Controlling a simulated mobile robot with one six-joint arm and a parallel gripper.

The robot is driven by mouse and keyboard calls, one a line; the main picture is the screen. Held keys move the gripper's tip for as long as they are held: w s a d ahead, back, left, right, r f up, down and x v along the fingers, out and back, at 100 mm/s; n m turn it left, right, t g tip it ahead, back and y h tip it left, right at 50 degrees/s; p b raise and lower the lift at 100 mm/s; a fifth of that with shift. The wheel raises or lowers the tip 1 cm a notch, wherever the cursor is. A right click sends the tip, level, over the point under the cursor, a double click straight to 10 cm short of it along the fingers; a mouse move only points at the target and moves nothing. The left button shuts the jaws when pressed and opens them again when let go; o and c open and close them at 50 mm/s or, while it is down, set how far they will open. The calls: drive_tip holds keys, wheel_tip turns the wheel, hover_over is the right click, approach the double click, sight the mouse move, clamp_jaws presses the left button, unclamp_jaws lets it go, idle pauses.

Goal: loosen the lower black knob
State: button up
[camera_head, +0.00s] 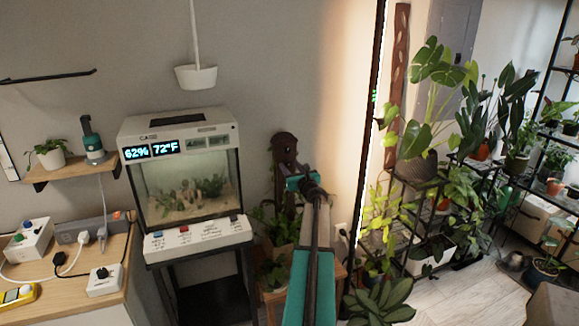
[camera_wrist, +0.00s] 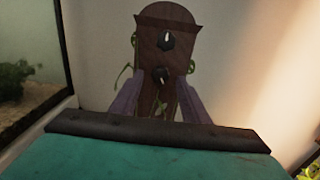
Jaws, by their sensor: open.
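A dark brown wooden post (camera_wrist: 180,22) with a rounded top stands ahead in the wrist view and carries two black knobs. The upper knob (camera_wrist: 167,41) has a pale pointer mark. The lower knob (camera_wrist: 160,74) sits below it. My gripper (camera_wrist: 161,80) is open, with one finger on either side of the lower knob; I cannot tell whether they touch it.
A lit terrarium (camera_head: 188,180) on a dark stand is close on the left. Leafy plants are around the post's foot. A wooden counter (camera_head: 122,285) with switch boxes is further left. Plant shelves (camera_head: 440,205) fill the right. A pale hanging lamp (camera_head: 196,77) is above.

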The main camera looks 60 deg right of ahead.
drive_tip(key=shift+w+d, duration=0.45)
drive_tip(key=shift+w, duration=0.15)
drive_tip(key=shift+a, duration=0.1)
drive_tip(key=c, duration=1.1)
drive_tip(key=shift+o, duration=0.2)
